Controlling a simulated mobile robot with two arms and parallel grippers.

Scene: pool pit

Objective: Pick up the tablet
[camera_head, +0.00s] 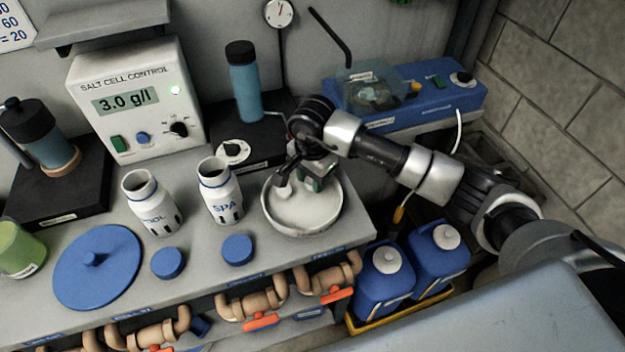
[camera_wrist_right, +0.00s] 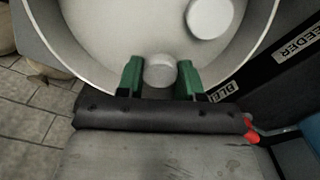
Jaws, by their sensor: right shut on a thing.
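My right gripper (camera_head: 308,186) reaches down into a round white pot (camera_head: 300,219) on the grey counter. In the right wrist view its two green fingers (camera_wrist_right: 160,80) are shut on a round whitish tablet (camera_wrist_right: 160,71), one finger on each side. A second round whitish tablet (camera_wrist_right: 210,17) lies on the pot floor, apart from the fingers. The pot's rim (camera_wrist_right: 52,52) curves around them. I cannot tell whether the held tablet touches the pot floor. My left gripper is not in view.
Two open white bottles, one the SPA bottle (camera_head: 221,192), stand left of the pot. A large blue lid (camera_head: 97,267) and two small blue caps lie in front. Blue canisters (camera_head: 384,275) stand below at right. A blue device (camera_head: 440,97) is behind my right arm.

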